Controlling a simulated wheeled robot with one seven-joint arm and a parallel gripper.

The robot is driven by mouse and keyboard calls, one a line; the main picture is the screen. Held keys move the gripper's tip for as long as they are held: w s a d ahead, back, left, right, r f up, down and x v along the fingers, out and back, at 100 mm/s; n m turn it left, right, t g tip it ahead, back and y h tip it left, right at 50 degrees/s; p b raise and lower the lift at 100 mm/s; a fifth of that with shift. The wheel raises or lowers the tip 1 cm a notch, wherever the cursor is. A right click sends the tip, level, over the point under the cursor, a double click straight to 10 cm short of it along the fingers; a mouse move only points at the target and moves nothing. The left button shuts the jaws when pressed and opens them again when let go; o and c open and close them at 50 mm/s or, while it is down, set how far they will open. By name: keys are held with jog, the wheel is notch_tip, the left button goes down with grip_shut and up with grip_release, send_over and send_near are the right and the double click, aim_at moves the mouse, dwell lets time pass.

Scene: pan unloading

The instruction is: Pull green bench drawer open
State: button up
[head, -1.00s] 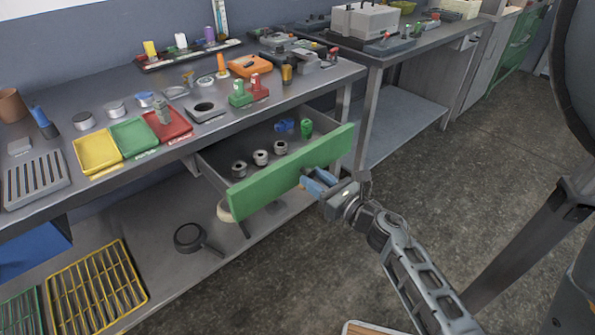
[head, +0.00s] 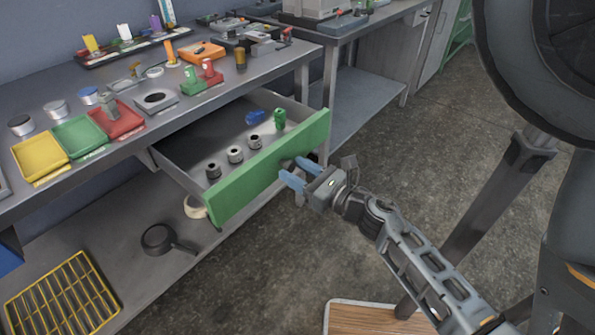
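The green-fronted bench drawer (head: 235,190) stands pulled out from under the grey workbench, its grey inside showing. A small dark knob (head: 287,164) sits on its front. My gripper (head: 298,170) is in front of the drawer, near the knob. Its two blue fingers are spread apart with a gap between them, and nothing is held. Whether a fingertip still touches the front is hard to tell. Inside the drawer are several small metal cylinders (head: 235,154), a green piece (head: 279,118) and a blue piece (head: 256,117).
The workbench (head: 215,107) carries yellow, green and red trays (head: 117,119) and small parts. A black pan (head: 160,239) and a yellow rack (head: 62,292) lie on the lower shelf. A second bench (head: 345,45) stands behind.

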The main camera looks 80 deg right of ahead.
jog(key=shift+o, duration=1)
jog(key=b+v, duration=0.2)
jog(key=v, duration=0.6)
jog(key=shift+w+d, duration=0.1)
